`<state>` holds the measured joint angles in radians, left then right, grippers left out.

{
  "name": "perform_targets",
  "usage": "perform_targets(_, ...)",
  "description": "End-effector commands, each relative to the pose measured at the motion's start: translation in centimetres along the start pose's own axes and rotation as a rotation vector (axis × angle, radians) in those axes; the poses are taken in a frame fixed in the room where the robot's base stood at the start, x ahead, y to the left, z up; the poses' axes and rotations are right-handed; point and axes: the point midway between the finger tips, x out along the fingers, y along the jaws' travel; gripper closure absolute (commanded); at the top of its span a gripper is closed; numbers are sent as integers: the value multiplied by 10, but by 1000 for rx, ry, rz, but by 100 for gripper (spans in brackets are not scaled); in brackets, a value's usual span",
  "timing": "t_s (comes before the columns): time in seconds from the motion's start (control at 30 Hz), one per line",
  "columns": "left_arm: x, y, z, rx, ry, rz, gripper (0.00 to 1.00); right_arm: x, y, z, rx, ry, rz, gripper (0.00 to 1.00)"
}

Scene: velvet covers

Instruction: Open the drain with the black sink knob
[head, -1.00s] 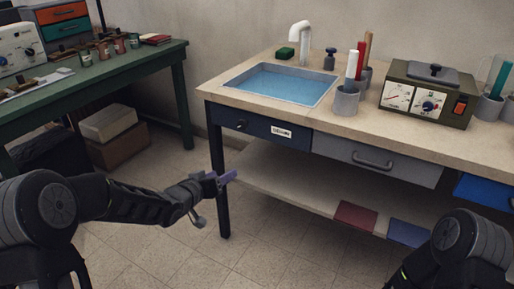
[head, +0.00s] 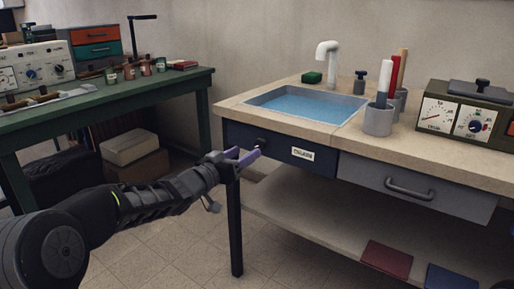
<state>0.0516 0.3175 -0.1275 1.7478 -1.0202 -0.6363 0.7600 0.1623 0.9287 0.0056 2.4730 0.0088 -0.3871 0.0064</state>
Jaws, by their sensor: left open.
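The sink (head: 306,105), filled with blue water, is set into the light worktop. Below it is a dark blue front panel (head: 285,151) with a small white label (head: 303,154). A small black knob (head: 262,141) sticks out near the panel's left end. My left gripper (head: 250,157), with purple fingers, is open just in front of the panel's left end, slightly below and left of the knob. It looks empty; whether it touches the panel is unclear. The drain itself does not show under the water. My right gripper is out of view.
A white faucet (head: 328,58), a green sponge (head: 312,77) and a dark bottle (head: 360,83) stand behind the sink. Grey cups (head: 378,120) with sticks stand right of it. A grey drawer (head: 410,188) adjoins the panel. A green bench (head: 150,92) is at left.

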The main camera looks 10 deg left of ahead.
Motion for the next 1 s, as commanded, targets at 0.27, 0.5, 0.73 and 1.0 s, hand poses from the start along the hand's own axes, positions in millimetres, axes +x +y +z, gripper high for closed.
perform_targets(0.27,43,1,4,2,-1,2,43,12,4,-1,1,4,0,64)
perform_targets(0.5,66,1,1,1,0,1,43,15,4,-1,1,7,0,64)
perform_targets(0.73,68,0,1,1,-1,0,43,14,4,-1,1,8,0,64)
perform_targets(1.0,67,0,1,0,-1,0,60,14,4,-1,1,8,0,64)
